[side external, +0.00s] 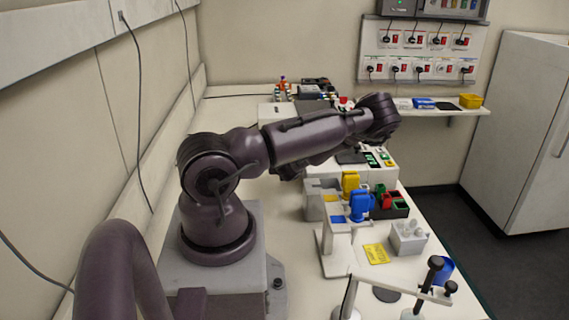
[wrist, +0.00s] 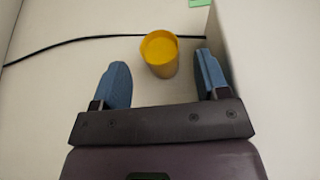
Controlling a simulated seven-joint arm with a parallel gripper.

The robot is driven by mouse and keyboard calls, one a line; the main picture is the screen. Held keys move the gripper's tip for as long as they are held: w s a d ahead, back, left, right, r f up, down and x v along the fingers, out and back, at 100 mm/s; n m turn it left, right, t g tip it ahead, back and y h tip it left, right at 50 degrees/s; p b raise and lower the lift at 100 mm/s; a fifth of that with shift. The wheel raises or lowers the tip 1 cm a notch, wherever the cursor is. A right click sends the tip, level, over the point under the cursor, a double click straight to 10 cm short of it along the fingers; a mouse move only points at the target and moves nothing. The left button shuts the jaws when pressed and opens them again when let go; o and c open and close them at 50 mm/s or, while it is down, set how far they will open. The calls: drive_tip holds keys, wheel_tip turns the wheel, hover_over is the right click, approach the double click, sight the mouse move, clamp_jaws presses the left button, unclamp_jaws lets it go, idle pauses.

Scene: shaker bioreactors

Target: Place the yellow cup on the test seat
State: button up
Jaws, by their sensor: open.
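The yellow cup (wrist: 160,58) stands on a pale surface in the wrist view, its rim towards the camera. My gripper (wrist: 160,66) is open, with one blue finger on each side of the cup. There is a gap on both sides, and the right finger is somewhat closer. I cannot make out this cup or the fingers in the side view, where my arm covers part of the bench. I cannot tell which fixture is the test seat.
A pale box wall (wrist: 265,75) rises close to the right finger. A black cable (wrist: 75,41) runs behind the cup. The side view shows a yellow-and-blue fixture (side external: 350,184), a grey block (side external: 409,237) and black-knobbed clamps (side external: 435,264) on the bench.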

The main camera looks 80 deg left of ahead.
drive_tip(key=v, duration=0.6)
drive_tip(key=shift+d+r, duration=0.1)
drive_tip(key=shift+d, duration=0.15)
drive_tip(key=shift+o, duration=0.5)
drive_tip(key=shift+d+r, duration=0.2)
drive_tip(key=shift+d, duration=0.25)
